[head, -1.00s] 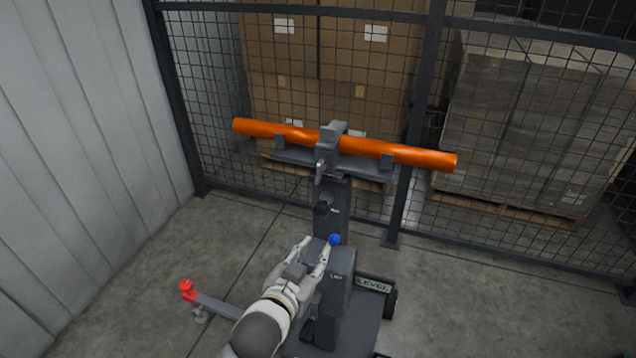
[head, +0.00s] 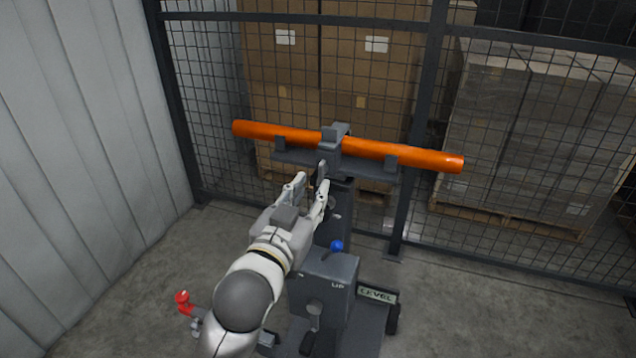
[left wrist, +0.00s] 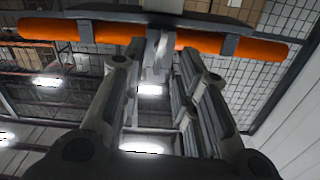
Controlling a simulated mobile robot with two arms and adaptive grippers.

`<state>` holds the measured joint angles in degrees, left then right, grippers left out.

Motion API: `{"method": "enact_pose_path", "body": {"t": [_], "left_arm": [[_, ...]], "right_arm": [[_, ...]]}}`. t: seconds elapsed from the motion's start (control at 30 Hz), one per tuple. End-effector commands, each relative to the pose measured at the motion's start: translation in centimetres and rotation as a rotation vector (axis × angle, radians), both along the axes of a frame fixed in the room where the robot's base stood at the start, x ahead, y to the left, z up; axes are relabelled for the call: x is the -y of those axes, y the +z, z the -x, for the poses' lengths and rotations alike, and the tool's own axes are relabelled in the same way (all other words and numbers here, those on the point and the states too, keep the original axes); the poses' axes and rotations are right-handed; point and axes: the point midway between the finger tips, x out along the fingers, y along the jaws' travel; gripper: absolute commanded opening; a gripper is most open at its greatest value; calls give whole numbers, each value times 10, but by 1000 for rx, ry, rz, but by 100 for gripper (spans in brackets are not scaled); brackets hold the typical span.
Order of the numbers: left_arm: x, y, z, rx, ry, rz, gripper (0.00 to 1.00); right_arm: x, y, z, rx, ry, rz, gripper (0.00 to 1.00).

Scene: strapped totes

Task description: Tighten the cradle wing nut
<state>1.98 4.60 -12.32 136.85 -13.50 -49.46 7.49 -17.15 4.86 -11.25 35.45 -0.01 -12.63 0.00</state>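The cradle (head: 300,160) holds an orange tube (head: 270,132) lying across it, with a grey clamp (head: 335,138) over the tube's middle. The wing nut (head: 322,170) hangs below the clamp on the near side, partly hidden by my gripper. My left gripper (head: 311,182) is open just below and in front of the nut. In the left wrist view the tube (left wrist: 265,49) crosses the top, and the wing nut (left wrist: 158,58) appears between and beyond the spread fingers (left wrist: 160,65). I cannot tell any contact. My right gripper is not in view.
The cradle stands on a grey lift column with a blue knob (head: 337,246) and a LEVEL label (head: 377,294). A red-tipped leg (head: 184,300) sticks out left. A mesh fence (head: 215,90) stands close behind, with boxes (head: 285,70) beyond; a wall is left.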

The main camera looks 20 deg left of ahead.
Motion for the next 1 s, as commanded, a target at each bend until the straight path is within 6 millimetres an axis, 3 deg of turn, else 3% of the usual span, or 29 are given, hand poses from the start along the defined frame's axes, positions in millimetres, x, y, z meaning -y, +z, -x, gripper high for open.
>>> {"method": "enact_pose_path", "body": {"t": [0.1,0.3,0.7,0.93,1.0], "left_arm": [[1,2,-22,-1,1,-1,29],[1,1,-44,-1,1,-1,29],[1,0,-50,-1,1,0,29],[1,0,-50,-1,1,0,0],[1,0,-50,-1,1,0,0]], "right_arm": [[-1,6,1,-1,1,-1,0],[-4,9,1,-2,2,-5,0],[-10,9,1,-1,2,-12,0],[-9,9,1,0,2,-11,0],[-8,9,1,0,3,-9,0]]}}
